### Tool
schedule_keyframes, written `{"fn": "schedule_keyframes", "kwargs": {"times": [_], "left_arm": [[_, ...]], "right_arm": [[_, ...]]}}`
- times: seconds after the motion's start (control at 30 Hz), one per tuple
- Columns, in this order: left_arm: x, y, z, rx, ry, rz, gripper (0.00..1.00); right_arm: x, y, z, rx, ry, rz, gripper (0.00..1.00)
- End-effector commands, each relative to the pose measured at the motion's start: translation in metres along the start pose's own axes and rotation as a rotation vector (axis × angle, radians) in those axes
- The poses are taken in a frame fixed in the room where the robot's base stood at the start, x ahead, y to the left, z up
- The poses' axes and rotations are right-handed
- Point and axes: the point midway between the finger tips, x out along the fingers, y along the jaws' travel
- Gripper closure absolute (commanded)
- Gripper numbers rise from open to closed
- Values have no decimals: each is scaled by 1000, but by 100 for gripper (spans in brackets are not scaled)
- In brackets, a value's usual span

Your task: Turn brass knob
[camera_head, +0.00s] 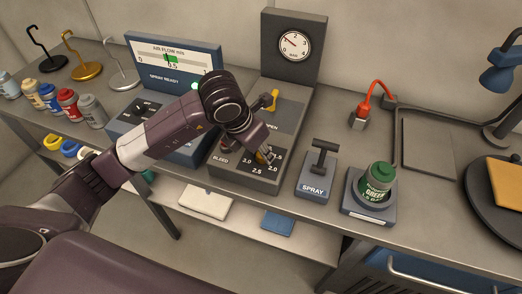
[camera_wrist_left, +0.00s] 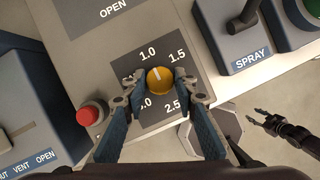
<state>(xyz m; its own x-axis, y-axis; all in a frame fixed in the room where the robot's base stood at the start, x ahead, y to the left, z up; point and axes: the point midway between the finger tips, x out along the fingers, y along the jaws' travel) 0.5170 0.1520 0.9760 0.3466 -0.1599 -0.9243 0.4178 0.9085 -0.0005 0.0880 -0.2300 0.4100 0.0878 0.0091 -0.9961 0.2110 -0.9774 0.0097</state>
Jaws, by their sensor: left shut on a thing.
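The brass knob (camera_wrist_left: 160,80) sits on a dark dial plate with marks 1.0, 1.5, 2.5 and a partly hidden 3.0. Its pale pointer line points up and slightly left, near 1.0. My left gripper (camera_wrist_left: 157,84) is shut on the knob, one finger on each side. In the head view, the gripper (camera_head: 262,158) comes down over the knob (camera_head: 261,155) and partly hides it.
The grey regulator box bears a round gauge (camera_head: 294,45), a yellow lever (camera_head: 271,99) and a red button (camera_wrist_left: 89,116) by BLEED. A SPRAY lever (camera_head: 320,160) and green jar (camera_head: 378,180) stand to the right. The airflow panel (camera_head: 172,62) is at left.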

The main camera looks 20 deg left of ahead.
Motion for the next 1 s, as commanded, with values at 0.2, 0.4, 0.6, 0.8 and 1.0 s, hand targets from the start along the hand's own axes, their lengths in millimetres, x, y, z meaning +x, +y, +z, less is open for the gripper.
{"fn": "schedule_keyframes", "kwargs": {"times": [0.2, 0.4, 0.6, 0.8, 1.0], "left_arm": [[2, 2, 0, 51, -3, -18, 98], [4, 3, 0, 166, -5, -64, 98], [4, 4, 0, 332, -6, -133, 98], [4, 5, 1, 507, -6, -206, 98], [2, 5, 2, 671, -6, -276, 98]], "right_arm": [[11, 3, 2, -2, -1, 4, 60], [32, 6, 4, -3, -1, 7, 60], [56, 7, 6, -4, -1, 8, 60], [78, 7, 7, -4, 0, 8, 60], [93, 6, 8, -4, 1, 8, 60]]}}
